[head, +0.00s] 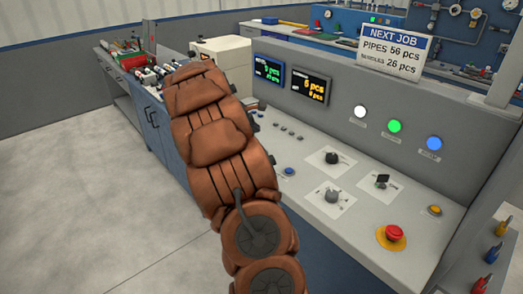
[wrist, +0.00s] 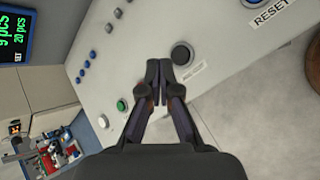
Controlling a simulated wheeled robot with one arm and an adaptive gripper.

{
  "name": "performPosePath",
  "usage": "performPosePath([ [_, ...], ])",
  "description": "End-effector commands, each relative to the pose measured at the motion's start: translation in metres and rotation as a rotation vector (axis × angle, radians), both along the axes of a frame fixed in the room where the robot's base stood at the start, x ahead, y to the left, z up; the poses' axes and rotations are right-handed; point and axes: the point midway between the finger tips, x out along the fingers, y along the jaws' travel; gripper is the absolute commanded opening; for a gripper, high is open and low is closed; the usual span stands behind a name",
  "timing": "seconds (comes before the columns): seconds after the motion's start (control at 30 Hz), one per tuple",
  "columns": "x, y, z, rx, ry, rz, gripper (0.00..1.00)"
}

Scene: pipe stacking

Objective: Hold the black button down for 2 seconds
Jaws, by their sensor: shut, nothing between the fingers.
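The black button (wrist: 182,53) is round with a grey rim and sits on the light console panel in the wrist view. A small white label lies beside it. My gripper (wrist: 160,66) is shut and empty. Its fingertips are just left of the button and slightly lower in the picture. They look apart from the button's face, but the height above the panel is unclear. In the head view my arm hides the gripper and the black button.
A RESET label (wrist: 271,12) is at top right.

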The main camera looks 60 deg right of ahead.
Motion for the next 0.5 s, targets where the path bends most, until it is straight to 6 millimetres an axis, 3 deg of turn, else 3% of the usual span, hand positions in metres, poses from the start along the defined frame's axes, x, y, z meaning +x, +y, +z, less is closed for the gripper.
performPosePath([
  [0.1,0.002,-0.028,-0.004,-0.022,0.035,0.034,0.00],
  [0.2,0.003,-0.041,-0.008,-0.030,0.055,0.055,0.00],
  [0.5,0.004,-0.047,-0.009,-0.037,0.066,0.068,0.00],
])
